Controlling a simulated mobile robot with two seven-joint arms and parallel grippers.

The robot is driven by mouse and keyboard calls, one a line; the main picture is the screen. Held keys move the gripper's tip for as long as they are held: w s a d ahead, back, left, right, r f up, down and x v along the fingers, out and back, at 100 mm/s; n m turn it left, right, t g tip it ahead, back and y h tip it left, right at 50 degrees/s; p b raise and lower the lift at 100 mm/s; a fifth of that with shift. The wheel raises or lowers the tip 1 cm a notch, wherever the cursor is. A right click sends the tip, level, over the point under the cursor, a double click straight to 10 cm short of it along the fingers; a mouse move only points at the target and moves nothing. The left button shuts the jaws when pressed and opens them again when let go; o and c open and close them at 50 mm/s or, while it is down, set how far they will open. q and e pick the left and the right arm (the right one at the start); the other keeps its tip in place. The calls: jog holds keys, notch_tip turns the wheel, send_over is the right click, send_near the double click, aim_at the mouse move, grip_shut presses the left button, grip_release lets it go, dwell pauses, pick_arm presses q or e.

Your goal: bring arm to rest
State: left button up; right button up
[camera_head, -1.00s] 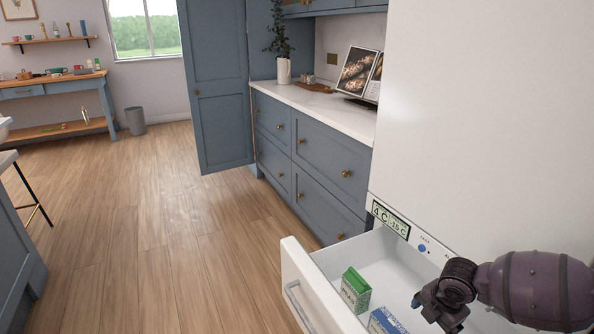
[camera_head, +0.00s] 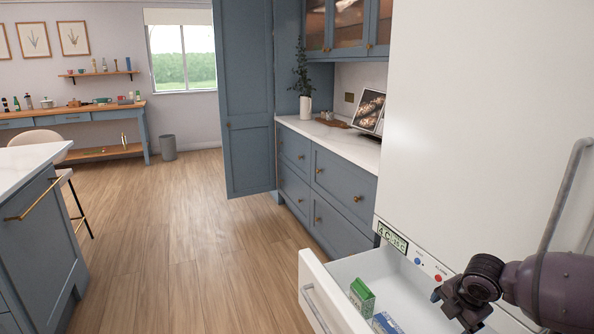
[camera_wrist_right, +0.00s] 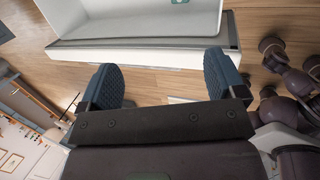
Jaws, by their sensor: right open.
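My right gripper (camera_head: 466,314) comes in from the right in the head view, above the far right part of the open white drawer (camera_head: 312,292). Its fingertips are partly cut off or dark there. In the right wrist view, my right gripper (camera_wrist_right: 163,78) shows two blue ridged pads spread wide with nothing between them. The drawer's white wall (camera_wrist_right: 150,57) lies beyond the pads, apart from them as far as I can tell. My left gripper is not in view.
A green-and-white carton (camera_head: 362,296) and a blue carton (camera_head: 386,324) stand in the drawer. The tall white appliance (camera_head: 470,110) rises behind it, with a grey bar handle (camera_head: 562,200) at right. Blue cabinets (camera_head: 325,190) stand beyond. The wooden floor (camera_head: 190,250) is clear.

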jog(key=w+a+r+m+t+y, duration=0.2)
jog(key=a+r, duration=0.1)
jog(key=a, duration=0.2)
jog(key=w+a+r+m+t+y, duration=0.1)
jog(key=w+a+r+m+t, duration=0.15)
jog(key=a, duration=0.25)
jog(key=s+a+m+t+y+p, duration=0.25)
jog(key=s+a+m+y, duration=0.2)
jog(key=s+a, duration=0.5)
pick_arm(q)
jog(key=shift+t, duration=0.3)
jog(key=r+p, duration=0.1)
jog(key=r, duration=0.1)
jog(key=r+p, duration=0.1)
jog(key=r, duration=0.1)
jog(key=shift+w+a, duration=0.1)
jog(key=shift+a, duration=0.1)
pick_arm(e)
jog(key=s+d+f+m+h, duration=0.2)
jog(key=s+d+f+m, duration=0.2)
jog(key=s, duration=0.6)
jog(key=s+d+f+m+h, duration=0.3)
jog(key=s+f, duration=0.3)
jog(key=s, duration=0.4)
jog(key=s+d+f+m+h, duration=0.2)
jog(key=s+d+f+m, duration=0.2)
jog(key=s, duration=0.6)
jog(key=shift+s+d+f+m, duration=0.25)
jog(key=shift+d+f+m, duration=0.05)
jog(key=shift+f+m, duration=0.3)
